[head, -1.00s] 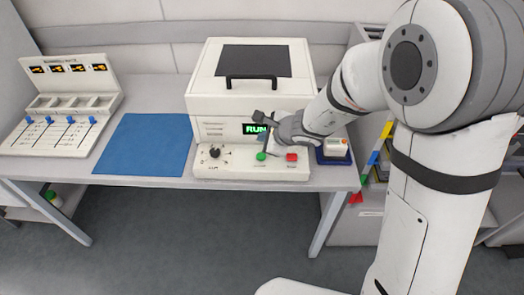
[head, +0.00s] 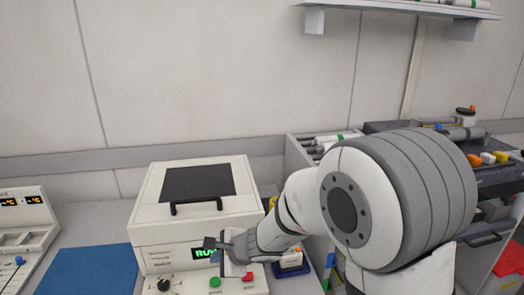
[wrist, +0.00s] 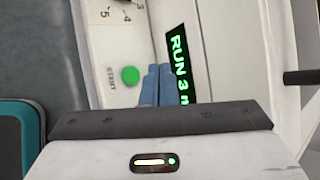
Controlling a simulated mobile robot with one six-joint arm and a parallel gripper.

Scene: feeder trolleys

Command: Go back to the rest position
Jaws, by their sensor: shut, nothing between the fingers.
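My gripper (head: 214,252) is in front of the white machine (head: 185,232), close to its front panel. It is shut and empty. In the wrist view its blue-grey fingertips (wrist: 157,85) are together, between the green START button (wrist: 130,75) and the lit display (wrist: 180,65), which reads "RUN 3" with the rest cut off. I cannot tell whether the fingertips touch the panel. In the head view the gripper partly hides the display (head: 205,252). The green button (head: 215,282) and red button (head: 247,277) show below it.
A blue mat (head: 85,272) lies left of the machine, and a panel with orange readouts (head: 20,203) stands at the far left. A blue-based device (head: 291,262) is right of the gripper. A loaded trolley (head: 490,180) stands behind my arm, and a wall shelf (head: 400,8) is above.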

